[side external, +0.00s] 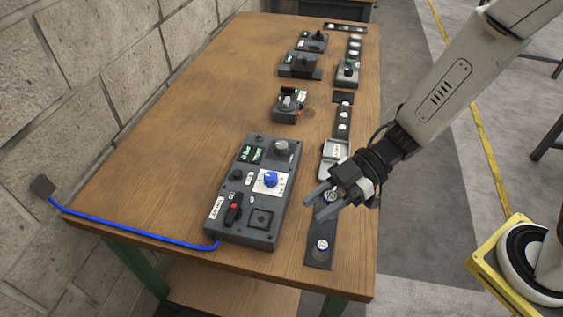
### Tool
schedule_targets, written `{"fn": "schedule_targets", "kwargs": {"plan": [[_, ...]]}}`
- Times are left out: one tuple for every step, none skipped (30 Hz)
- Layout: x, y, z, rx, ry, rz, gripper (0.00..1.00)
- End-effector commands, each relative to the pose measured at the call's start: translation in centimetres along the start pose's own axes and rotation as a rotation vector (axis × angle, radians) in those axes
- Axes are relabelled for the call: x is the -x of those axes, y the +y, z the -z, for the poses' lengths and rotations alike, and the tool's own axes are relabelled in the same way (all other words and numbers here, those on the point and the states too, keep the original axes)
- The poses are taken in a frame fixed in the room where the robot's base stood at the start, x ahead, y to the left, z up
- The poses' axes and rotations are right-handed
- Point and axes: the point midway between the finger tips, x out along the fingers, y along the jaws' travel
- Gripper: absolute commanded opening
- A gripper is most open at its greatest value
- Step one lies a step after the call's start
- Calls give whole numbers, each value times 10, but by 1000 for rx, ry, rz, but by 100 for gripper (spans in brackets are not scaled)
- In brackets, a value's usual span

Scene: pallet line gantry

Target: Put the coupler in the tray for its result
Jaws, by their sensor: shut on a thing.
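My gripper (319,201) is over the dark strip near the table's right edge, its fingers pointing left. It is shut on a small round pale piece, apparently the coupler (331,197), mostly hidden between the fingers; I cannot tell whether it touches the strip. A similar round piece (322,245) sits on the near end of the dark strip (318,260). Which tray belongs to which result is too small to read.
A dark control box (262,215) with a blue knob (271,179), small screens and a red-marked switch stands left of my gripper. A blue cable (135,234) runs from it. Several smaller devices stand farther back. The wooden table's (180,150) left side is clear, beside a block wall.

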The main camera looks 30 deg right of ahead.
Motion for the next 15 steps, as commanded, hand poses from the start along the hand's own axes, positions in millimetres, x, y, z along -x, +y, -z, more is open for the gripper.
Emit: {"fn": "schedule_targets", "kwargs": {"plan": [[-1, 1, 0, 0, 0, 0, 0], [-1, 2, 0, 0, 0, 0, 0], [-3, 4, -1, 0, 0, 0, 0], [-4, 5, -1, 0, 0, 0, 0], [-5, 7, -2, 0, 0, 0, 0], [-7, 9, -2, 0, 0, 0, 0], [-9, 12, -3, 0, 0, 0, 0], [-12, 14, -4, 0, 0, 0, 0], [-15, 18, -5, 0, 0, 0, 0], [-18, 22, -6, 0, 0, 1, 0], [-21, 25, -6, 0, 0, 1, 0], [-25, 30, -8, 0, 0, 1, 0], [-28, 34, -9, -1, 0, 1, 0], [-31, 38, -9, -1, 0, 0, 0], [-35, 43, -11, -1, 0, 0, 0]]}}
